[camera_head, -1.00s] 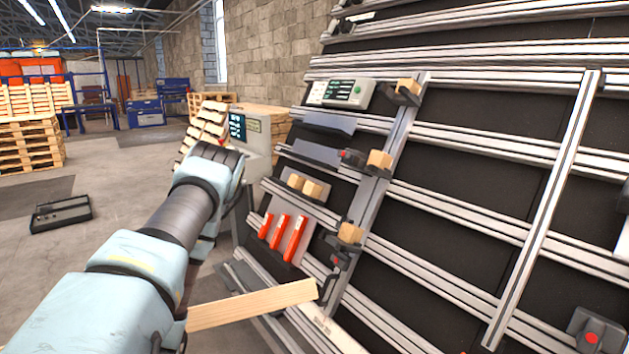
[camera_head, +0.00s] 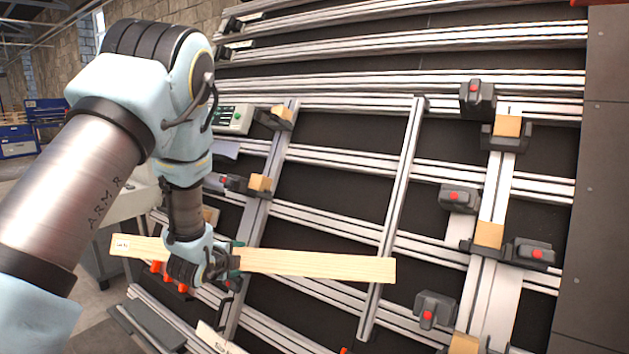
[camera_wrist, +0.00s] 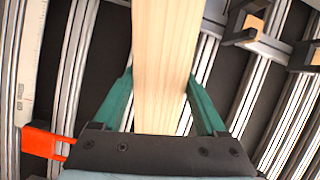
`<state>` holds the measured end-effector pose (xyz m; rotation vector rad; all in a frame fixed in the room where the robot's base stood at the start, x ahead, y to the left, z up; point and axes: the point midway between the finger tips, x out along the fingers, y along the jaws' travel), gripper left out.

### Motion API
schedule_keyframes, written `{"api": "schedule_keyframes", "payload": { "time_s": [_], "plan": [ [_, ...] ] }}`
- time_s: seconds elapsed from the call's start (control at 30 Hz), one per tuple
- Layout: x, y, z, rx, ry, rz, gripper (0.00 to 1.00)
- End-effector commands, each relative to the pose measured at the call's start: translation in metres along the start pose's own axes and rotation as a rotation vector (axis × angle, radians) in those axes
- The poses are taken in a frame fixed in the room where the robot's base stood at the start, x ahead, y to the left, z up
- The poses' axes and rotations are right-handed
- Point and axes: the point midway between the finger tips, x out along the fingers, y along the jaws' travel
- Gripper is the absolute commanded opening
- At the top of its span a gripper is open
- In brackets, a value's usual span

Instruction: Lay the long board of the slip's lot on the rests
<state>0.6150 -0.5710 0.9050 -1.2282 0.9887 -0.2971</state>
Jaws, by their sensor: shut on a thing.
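A long pale wooden board (camera_head: 320,264) is in my gripper (camera_head: 236,262), held crosswise and nearly level in front of the gantry. A small label with "Lot" lettering (camera_head: 122,244) is at its left end; the rest of the lettering is too small to read. In the wrist view my gripper (camera_wrist: 159,80) has its green fingers on both sides of the board (camera_wrist: 165,50). Wood-faced blocks on dark holders sit on the gantry's uprights, at left (camera_head: 260,183) and right (camera_head: 489,235). I cannot tell which are the rests. A pale slip with print (camera_head: 215,338) is partly visible at the bottom.
Metal rails and uprights (camera_head: 405,180) cross the dark gantry bed. Dark clamps with red knobs (camera_head: 458,198) stand out at the right. A control box with a green button (camera_head: 235,118) is behind my arm. Orange items (camera_head: 170,278) lie below the board's left part.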

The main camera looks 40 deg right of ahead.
Motion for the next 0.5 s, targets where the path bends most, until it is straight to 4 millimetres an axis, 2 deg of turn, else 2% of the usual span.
{"api": "schedule_keyframes", "payload": {
  "time_s": [0.03,0.2,0.4,0.5],
  "plan": [
    [-0.004,-0.027,-0.022,0.022,0.044,-0.013,0.0],
    [-0.019,-0.089,-0.09,0.096,0.182,-0.013,0.0],
    [-0.048,-0.151,-0.157,0.166,0.311,-0.012,0.0],
    [-0.06,-0.172,-0.179,0.187,0.353,-0.01,0.0]
  ]
}}
